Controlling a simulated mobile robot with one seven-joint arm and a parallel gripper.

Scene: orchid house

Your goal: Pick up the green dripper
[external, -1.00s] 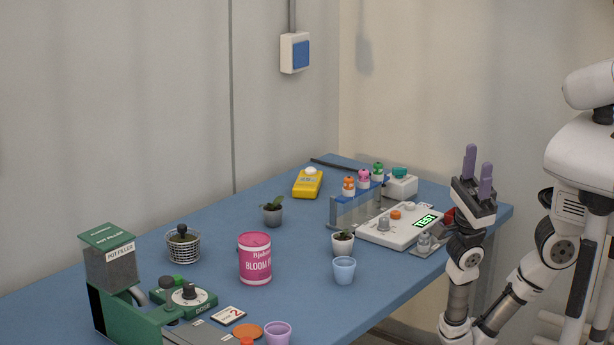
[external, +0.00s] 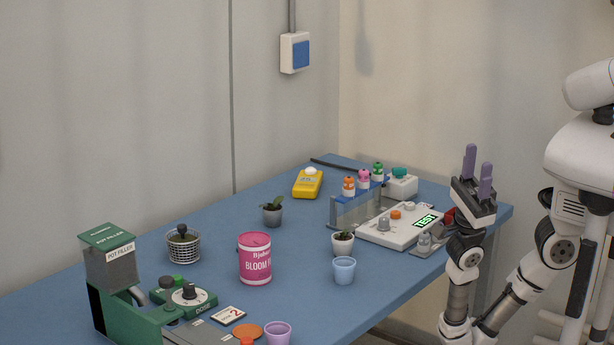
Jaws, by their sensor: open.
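The green dripper (external: 378,171) is a small green-topped piece at the right end of the blue rack (external: 361,201). A pink dripper (external: 364,179) and an orange dripper (external: 349,186) stand to its left in the same rack. My gripper (external: 478,162) is raised at the right edge of the table, to the right of the rack and apart from it. Its two purple fingers point up and stand apart, open and empty. The lower part of the green dripper is partly hidden by the rack.
A white device reading TEST (external: 400,226) lies between rack and gripper. A white box with a teal top (external: 400,184) stands behind. The table's (external: 310,300) middle front is clear.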

